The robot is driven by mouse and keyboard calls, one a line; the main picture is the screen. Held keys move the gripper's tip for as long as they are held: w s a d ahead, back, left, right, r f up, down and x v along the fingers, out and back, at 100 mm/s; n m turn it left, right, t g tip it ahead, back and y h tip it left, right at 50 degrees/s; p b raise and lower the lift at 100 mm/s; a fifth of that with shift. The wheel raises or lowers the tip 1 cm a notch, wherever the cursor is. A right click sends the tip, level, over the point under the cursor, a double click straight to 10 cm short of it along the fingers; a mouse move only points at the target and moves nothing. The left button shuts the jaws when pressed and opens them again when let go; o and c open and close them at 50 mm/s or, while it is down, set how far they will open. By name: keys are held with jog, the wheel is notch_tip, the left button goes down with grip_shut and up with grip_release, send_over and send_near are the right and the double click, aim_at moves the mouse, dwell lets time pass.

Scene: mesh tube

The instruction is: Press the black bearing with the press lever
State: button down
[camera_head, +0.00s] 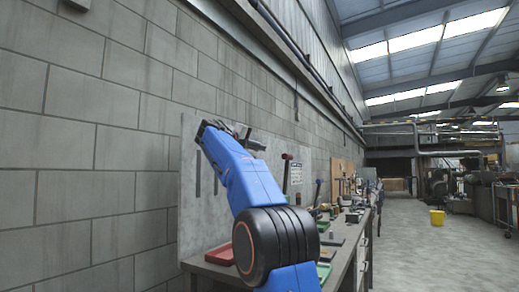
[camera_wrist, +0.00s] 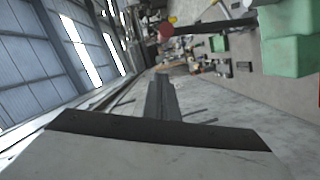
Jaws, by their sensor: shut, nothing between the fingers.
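My gripper (camera_wrist: 162,84) shows in the wrist view as narrow dark fingers held together, with nothing between them. The press lever (camera_wrist: 205,28) appears to be the dark bar with a red round end at the top of the wrist view, beyond and to the right of my fingertips, apart from them. In the head view, a dark upright handle with a red top (camera_head: 287,158), likely the same lever, stands behind my blue arm. I cannot make out the black bearing in either view.
A workbench (camera_head: 348,262) with tools and small parts runs along the block wall. A red tray (camera_head: 220,255) lies at its near end. A green block (camera_wrist: 285,45) is at the right of the wrist view.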

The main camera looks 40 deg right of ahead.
jog(key=s+d+f, duration=0.2)
jog(key=d, duration=0.6)
jog(key=shift+s+f, duration=0.15)
jog(key=shift+s+d, duration=0.1)
dwell(0.5)
